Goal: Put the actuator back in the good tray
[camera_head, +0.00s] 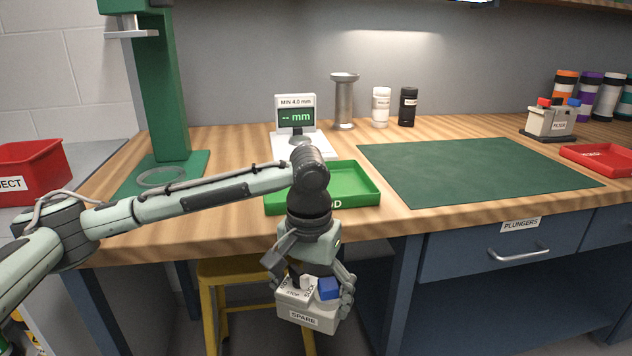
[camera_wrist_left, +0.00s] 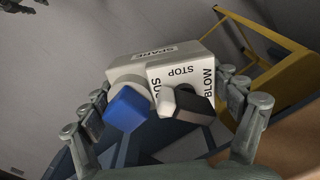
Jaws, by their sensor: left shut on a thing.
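The actuator, a pale grey box labelled SPARE (camera_head: 303,309), has a blue button and a black-and-white selector marked STOP and BLOW. My left gripper (camera_head: 309,285) is shut on it and holds it in the air in front of the bench's front edge, below the bench top. In the left wrist view the box (camera_wrist_left: 150,62) sits between the two fingers, its label upside down. The green good tray (camera_head: 355,182) lies on the bench near the front edge, behind and above the gripper. My left wrist hides part of the tray and its label. The tray's visible floor looks empty.
A gauge (camera_head: 296,120) reading "-- mm" stands behind the tray. A green press (camera_head: 165,90) and a red reject bin (camera_head: 32,170) are left. A green mat (camera_head: 480,170) lies right, with another grey box (camera_head: 549,122) and red tray (camera_head: 605,160) beyond. A yellow stool (camera_head: 222,275) stands below.

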